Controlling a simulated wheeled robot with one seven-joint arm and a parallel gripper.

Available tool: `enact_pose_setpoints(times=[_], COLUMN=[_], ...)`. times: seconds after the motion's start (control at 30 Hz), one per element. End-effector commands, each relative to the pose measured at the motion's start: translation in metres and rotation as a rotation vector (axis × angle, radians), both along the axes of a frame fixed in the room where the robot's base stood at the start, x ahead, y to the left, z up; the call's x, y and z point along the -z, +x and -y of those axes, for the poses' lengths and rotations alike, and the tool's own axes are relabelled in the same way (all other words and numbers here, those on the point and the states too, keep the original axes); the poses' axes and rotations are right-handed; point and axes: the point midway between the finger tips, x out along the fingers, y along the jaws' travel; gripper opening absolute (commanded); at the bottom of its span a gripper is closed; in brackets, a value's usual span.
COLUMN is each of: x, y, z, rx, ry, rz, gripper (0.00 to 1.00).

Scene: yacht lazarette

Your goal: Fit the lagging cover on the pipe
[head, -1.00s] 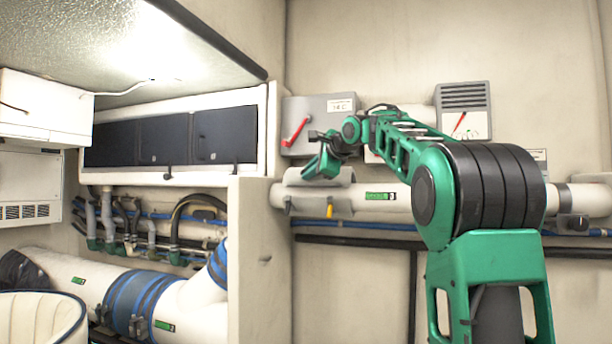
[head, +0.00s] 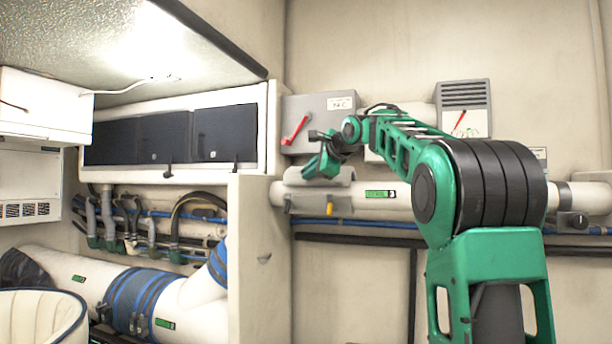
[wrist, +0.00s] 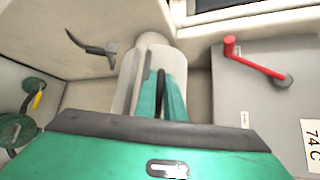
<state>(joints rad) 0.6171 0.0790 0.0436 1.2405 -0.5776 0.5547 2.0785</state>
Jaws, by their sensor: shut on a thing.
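The lagging cover (head: 322,203) is a pale grey curved shell at the left end of the white horizontal pipe (head: 410,204). It lies against the pipe, with a raised flap along its top and a small yellow part at its lower edge. Whether it is fully seated cannot be told. My gripper (head: 322,166) is shut on the cover's upper part. In the wrist view the fingers (wrist: 168,98) overlap the cover (wrist: 127,80), and the pipe's end (wrist: 153,40) shows beyond. The underside and back of the cover are hidden.
A grey box (head: 318,108) with a red lever (head: 295,130) is on the wall just above the cover. A cream partition (head: 258,260) stands close left. A gauge panel (head: 463,108) is to the right. Blue hoses (head: 385,225) run beneath the pipe.

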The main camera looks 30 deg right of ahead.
Motion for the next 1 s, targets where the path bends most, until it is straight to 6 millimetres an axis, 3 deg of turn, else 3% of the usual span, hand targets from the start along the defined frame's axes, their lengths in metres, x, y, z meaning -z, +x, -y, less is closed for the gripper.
enact_pose_setpoints(times=[1.0], x=[0.015], y=[0.000], z=[0.000], rx=[0.000], ry=[-0.001], rz=[0.003], gripper=[0.00])
